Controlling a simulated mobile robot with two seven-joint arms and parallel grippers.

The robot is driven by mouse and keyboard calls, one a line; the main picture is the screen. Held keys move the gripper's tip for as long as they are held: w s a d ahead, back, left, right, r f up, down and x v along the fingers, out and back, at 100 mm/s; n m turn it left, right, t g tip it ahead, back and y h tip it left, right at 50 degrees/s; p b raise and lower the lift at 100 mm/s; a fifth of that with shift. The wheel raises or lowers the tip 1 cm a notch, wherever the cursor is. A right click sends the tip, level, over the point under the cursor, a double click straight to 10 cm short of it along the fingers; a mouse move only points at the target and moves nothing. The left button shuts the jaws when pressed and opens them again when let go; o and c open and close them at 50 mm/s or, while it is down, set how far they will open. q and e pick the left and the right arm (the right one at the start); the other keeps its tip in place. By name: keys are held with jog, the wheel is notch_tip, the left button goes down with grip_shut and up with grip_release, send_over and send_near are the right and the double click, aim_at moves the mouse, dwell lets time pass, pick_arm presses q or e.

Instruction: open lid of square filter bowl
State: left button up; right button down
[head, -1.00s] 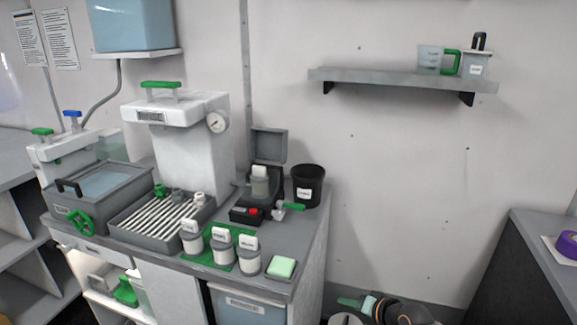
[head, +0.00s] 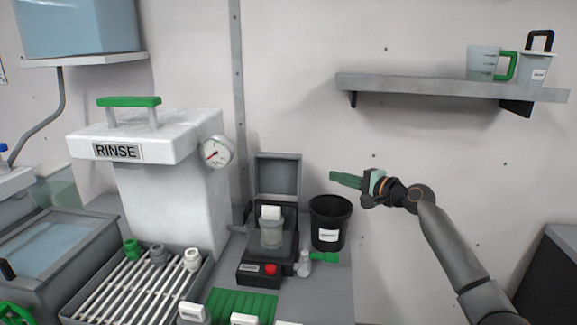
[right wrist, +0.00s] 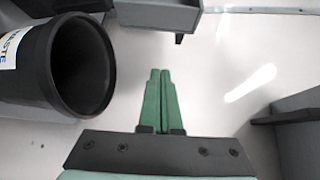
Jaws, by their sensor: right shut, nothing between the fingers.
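No label I can read names a square filter bowl, so I cannot tell which item it is. A grey square box with a pale lid panel and a black handle (head: 62,243) stands at the left of the bench and looks closed. My right gripper (head: 332,177) is shut and empty, in the air above and right of the black waste bin (head: 329,224). It also shows in the right wrist view (right wrist: 159,72), beside the bin. My left gripper is out of view.
A white RINSE unit (head: 165,180) with a gauge stands behind a slatted rack (head: 135,290). A green-handled valve (head: 312,259) sits near the bin. A wall shelf (head: 440,85) holds a jug and a container. The wall area right of the bin is clear.

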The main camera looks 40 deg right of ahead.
aim_at(279, 174)
jog(key=w, duration=1.1)
pick_arm(q)
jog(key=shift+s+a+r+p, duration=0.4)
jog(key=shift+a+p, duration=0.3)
jog(key=shift+p, duration=0.45)
pick_arm(e)
jog(key=shift+s+a+f, duration=0.15)
jog(key=shift+s+a, duration=1.35)
jog(key=shift+a, duration=0.1)
